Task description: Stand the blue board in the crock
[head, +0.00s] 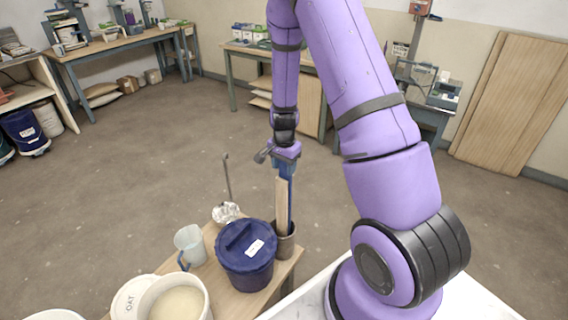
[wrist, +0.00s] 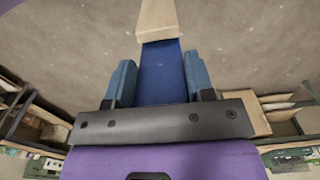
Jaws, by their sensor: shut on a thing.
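My gripper (head: 286,162) points down above the crock and is shut on the blue board (head: 291,190). In the wrist view the blue board (wrist: 163,75) lies between the two blue fingers. The crock (head: 287,243) is a brown-grey cylinder at the table's right corner. A pale wooden board (head: 281,205) stands upright out of the crock, close beside the blue board. In the wrist view its top end (wrist: 158,20) covers the far part of the blue board. The blue board's lower end is hidden, so I cannot tell whether it is inside the crock.
A lidded dark blue bucket (head: 246,262) stands just left of the crock. A clear jug (head: 190,245), a whisk-like tool (head: 227,210) and a white bucket (head: 177,300) of pale material share the wooden table. The floor (head: 150,150) beyond is clear. Benches line the walls.

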